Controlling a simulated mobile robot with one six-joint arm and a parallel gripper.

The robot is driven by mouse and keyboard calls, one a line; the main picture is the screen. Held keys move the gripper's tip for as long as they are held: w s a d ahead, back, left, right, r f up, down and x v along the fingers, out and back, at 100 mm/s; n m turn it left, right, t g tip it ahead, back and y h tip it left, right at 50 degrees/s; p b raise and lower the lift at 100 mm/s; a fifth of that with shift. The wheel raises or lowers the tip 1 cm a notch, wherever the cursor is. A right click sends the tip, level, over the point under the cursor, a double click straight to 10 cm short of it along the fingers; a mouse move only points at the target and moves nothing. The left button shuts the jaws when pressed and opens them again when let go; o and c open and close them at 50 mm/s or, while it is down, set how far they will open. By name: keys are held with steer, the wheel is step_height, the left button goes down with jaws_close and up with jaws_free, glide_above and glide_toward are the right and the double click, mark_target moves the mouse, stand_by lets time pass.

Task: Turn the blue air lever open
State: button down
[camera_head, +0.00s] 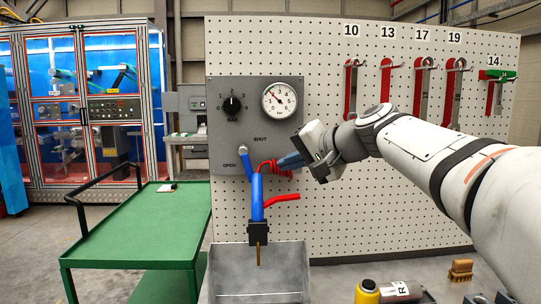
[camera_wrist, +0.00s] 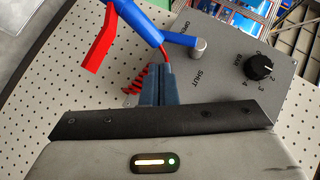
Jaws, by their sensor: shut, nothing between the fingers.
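The blue air lever (camera_head: 249,165) sits on the grey panel and points down, slightly right, from its silver pivot. The printed OPEN is to its left, and SHUT is up and to the right of the pivot. In the wrist view the lever (camera_wrist: 180,39) runs left from the pivot, below the word OPEN. My gripper (camera_head: 281,163) is shut and empty, to the right of the lever in the head view. Its fingertips (camera_wrist: 158,68) show close to the lever's end in the wrist view; I cannot tell whether they touch it.
A blue air gun (camera_head: 257,195) with a red trigger (camera_head: 282,197) hangs just below the lever. A red coiled hose (camera_head: 270,168) lies beside my fingertips. The panel carries a black knob (camera_head: 232,106) and a gauge (camera_head: 279,100). A metal bin (camera_head: 258,285) stands below.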

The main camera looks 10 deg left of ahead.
mark_target(247, 164)
steer(key=w+d+r+n+g+h+p, duration=0.25)
steer(key=r+n+g+h+p, duration=0.45)
steer(key=p, duration=1.4)
steer(key=w+a+f, duration=0.1)
steer(key=f, duration=0.1)
steer(key=w+a+f+m+t+y+p, duration=0.1)
steer(key=a+f, duration=0.1)
steer(key=w+a+f+t+y, duration=0.1)
steer(key=a+f, duration=0.1)
steer(key=f, duration=0.1)
steer(key=shift+f, duration=0.1)
steer(key=a, duration=0.1)
steer(key=a+p, duration=0.1)
steer(key=a+f, duration=0.1)
steer(key=shift+s+a+f+p, duration=0.1)
steer(key=shift+s+a+p, duration=0.2)
steer(key=shift+p, duration=0.05)
steer(key=shift+a+f, duration=0.15)
